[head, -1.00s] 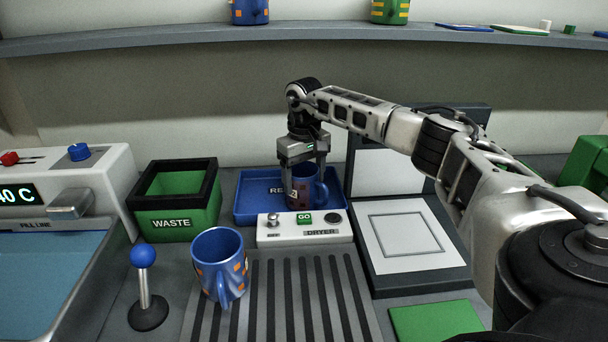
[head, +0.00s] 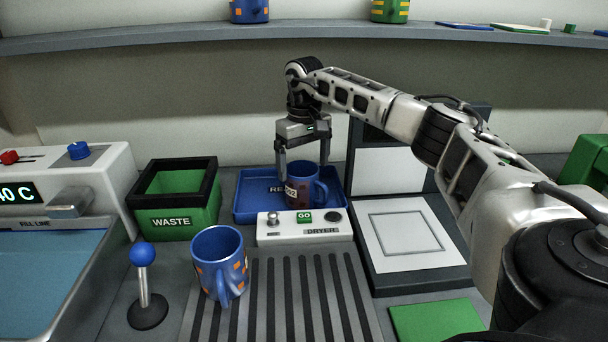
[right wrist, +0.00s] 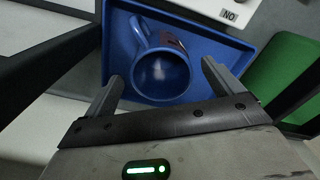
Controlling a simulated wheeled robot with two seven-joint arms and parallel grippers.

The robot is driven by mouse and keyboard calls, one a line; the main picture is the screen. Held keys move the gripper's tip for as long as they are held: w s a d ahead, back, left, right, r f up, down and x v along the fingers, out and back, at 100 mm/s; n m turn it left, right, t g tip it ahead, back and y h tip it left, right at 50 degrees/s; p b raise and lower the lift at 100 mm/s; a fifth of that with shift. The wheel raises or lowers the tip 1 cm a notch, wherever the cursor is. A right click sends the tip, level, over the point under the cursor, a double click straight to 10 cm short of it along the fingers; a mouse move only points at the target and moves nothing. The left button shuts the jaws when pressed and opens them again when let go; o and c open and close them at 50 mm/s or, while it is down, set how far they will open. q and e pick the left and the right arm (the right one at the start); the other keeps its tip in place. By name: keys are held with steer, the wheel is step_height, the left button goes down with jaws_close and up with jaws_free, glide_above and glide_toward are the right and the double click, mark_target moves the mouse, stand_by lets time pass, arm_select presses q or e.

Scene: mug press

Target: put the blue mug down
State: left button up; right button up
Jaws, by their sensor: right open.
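A blue mug with a dark printed patch (head: 304,190) stands upright in the blue tray (head: 245,211) at the back middle, its handle to the right. My right gripper (head: 302,163) is open just above it, with the fingers apart on either side of its rim. The right wrist view shows the open mug (right wrist: 162,80) between and beyond my spread fingertips (right wrist: 162,72), apart from both, inside the tray (right wrist: 225,55). A second blue mug with orange squares (head: 220,262) stands upright on the dark ribbed plate (head: 262,300). My left gripper is not in view.
The dryer panel (head: 290,236) with its GO button lies in front of the tray. A green waste bin (head: 172,222) stands left of it, a flat framed pad (head: 405,233) right. A blue-knobbed lever (head: 143,280) rises at front left. A shelf (head: 340,33) runs behind.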

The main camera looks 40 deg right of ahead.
steer(key=shift+r, duration=2)
steer(key=shift+a, duration=0.1)
